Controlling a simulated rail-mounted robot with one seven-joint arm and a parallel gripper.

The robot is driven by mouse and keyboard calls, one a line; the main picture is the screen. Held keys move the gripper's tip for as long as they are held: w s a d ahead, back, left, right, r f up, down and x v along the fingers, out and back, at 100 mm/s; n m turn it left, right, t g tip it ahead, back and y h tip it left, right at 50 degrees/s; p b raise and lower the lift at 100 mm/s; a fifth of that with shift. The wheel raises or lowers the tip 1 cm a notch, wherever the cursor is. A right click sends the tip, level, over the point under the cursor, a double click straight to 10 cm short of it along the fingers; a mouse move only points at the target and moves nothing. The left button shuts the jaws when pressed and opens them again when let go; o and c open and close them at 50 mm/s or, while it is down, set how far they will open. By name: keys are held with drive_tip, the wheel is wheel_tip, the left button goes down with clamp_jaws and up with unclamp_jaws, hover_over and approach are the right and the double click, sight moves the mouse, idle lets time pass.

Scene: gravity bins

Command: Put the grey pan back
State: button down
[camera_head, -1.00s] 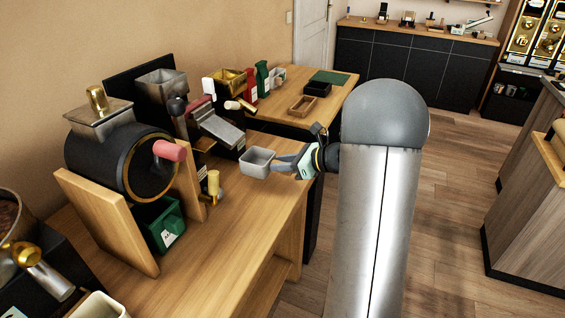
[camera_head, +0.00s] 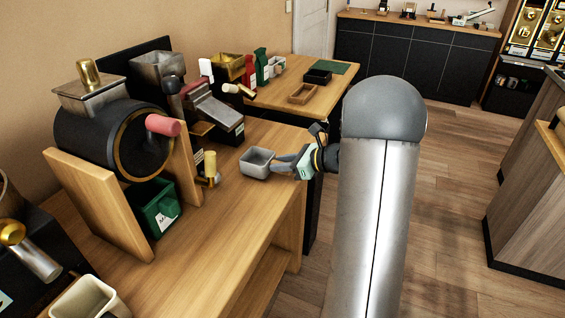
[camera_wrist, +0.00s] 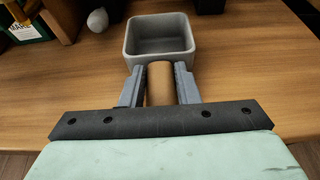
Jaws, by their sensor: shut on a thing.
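The grey pan (camera_head: 257,163) is a small square open container, and it looks empty in the wrist view (camera_wrist: 160,54). My gripper (camera_head: 284,164) is shut on its round brown handle (camera_wrist: 160,84), with one finger on each side in the wrist view (camera_wrist: 158,88). The pan is level over the front part of the wooden bench (camera_head: 225,225). I cannot tell whether it touches the bench top.
A black drum roaster (camera_head: 95,140) on wooden supports stands left, with a green bin (camera_head: 155,208) below it. A machine with a grey chute (camera_head: 213,113) stands behind the pan. A cream bin (camera_head: 88,298) is at the front left. Bench space around the pan is clear.

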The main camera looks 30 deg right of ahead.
drive_tip(key=shift+f+b, duration=0.45)
drive_tip(key=shift+f, duration=0.1)
drive_tip(key=c, duration=1)
unclamp_jaws()
drive_tip(key=v, duration=1.7)
drive_tip(key=shift+s+d+r, duration=0.1)
drive_tip(key=shift+s+d, duration=0.05)
